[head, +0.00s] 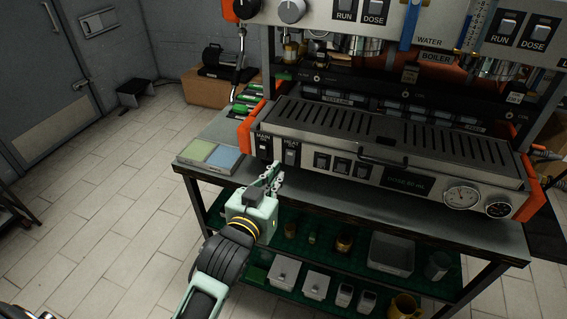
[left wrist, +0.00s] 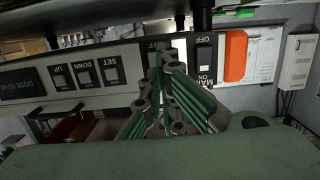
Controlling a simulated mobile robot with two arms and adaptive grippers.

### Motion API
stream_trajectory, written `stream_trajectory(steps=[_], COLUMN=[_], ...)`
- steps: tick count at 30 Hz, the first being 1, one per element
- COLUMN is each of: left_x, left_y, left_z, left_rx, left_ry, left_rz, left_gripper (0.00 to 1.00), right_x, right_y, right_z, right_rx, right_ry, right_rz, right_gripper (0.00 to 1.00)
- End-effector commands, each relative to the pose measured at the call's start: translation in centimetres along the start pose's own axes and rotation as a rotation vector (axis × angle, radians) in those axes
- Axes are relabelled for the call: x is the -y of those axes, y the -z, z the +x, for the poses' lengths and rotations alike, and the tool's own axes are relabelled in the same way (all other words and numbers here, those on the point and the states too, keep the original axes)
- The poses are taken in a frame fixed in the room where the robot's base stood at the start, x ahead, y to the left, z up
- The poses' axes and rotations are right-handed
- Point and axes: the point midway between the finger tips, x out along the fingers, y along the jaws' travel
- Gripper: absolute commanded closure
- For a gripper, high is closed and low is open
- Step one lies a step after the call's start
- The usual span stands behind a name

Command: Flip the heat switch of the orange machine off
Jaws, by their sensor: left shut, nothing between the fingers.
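The orange machine (head: 246,133) stands on the counter, with a grey front panel and orange end pieces. Its HEAT switch (head: 291,155) is a dark rocker on the left of the panel, beside the MAIN switch (head: 264,147). My left gripper (head: 274,171) is shut and empty, its fingertips just in front of and below these switches. In the left wrist view, which is upside down, the left gripper (left wrist: 167,52) covers most of the HEAT switch; an OFF label shows nearby. The MAIN switch (left wrist: 204,60) is clear there. I cannot tell whether the fingertips touch the panel. My right gripper is out of view.
SET, DOWN and UP buttons (head: 341,166) sit right of the HEAT switch. A blue and green pad (head: 209,155) lies on the counter's left end. The lower shelf (head: 262,276) holds cups and containers. Open tiled floor (head: 90,200) lies left.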

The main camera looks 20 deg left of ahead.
Motion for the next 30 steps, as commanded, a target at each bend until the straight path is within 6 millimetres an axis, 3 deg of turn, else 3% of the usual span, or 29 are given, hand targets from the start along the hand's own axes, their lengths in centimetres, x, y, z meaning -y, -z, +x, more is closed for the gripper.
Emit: stream_trajectory(steps=[3, 9, 24, 30], left_x=[0.0, 0.0, 0.0, 0.0], left_y=[0.3, 0.1, -0.1, -1.0], left_z=[2.4, 4.7, 5.4, 6.1], left_rx=[0.001, 0.001, -0.001, -0.059], left_ry=[0.001, 0.001, 0.0, 0.001], left_rz=[0.0, 0.0, 0.0, -0.002], left_gripper=[1.0, 1.0, 1.0, 1.0], right_x=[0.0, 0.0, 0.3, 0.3], right_y=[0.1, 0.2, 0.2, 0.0], right_z=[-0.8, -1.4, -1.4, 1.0], right_rx=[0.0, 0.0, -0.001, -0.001], right_ry=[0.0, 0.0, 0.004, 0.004], right_rz=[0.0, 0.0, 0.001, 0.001], right_gripper=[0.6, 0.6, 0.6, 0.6])
